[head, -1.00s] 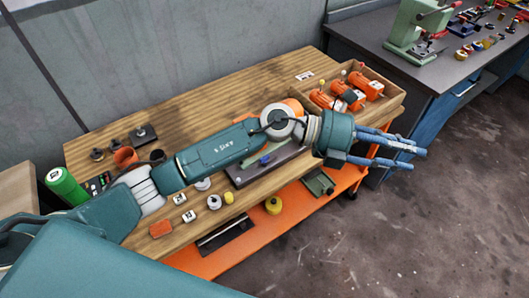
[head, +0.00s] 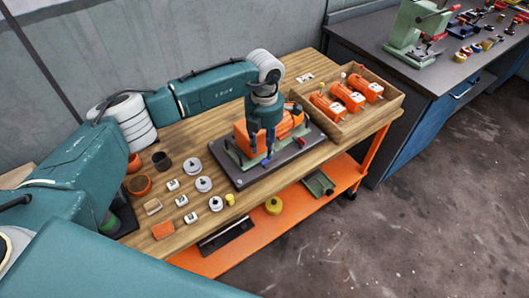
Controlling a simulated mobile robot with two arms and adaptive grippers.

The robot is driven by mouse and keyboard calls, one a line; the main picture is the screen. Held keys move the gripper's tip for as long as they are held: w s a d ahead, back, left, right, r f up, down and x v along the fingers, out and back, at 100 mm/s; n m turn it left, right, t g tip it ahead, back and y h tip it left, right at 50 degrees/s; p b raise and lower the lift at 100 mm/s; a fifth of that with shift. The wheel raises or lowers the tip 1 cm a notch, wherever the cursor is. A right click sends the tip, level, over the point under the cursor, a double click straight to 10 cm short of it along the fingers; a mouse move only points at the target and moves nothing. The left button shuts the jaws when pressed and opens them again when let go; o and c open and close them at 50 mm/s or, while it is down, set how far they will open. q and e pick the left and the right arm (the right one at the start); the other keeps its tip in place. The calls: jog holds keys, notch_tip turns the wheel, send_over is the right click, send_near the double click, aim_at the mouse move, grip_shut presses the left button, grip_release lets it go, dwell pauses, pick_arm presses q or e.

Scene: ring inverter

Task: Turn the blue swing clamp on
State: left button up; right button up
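The blue swing clamp (head: 266,162) is a small blue piece at the front of a dark fixture plate (head: 238,178) on the wooden bench. An orange motor-like unit (head: 289,122) lies in the fixture on this plate. My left gripper (head: 262,151) points straight down in front of the orange unit. Its two fingers stand apart, with the tips just above the blue clamp. I cannot tell whether they touch it. The gripper hides part of the orange unit and the fixture. My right gripper is not in view.
A wooden crate (head: 382,103) with several orange units stands at the right of the bench. Several small weights, rings and blocks lie left of the plate, including an orange block (head: 163,229). An orange shelf (head: 285,222) is below.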

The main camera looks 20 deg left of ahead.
aim_at(268, 161)
pick_arm(q)
jog(key=shift+f+p, duration=0.4)
jog(key=shift+f, duration=2)
grip_shut()
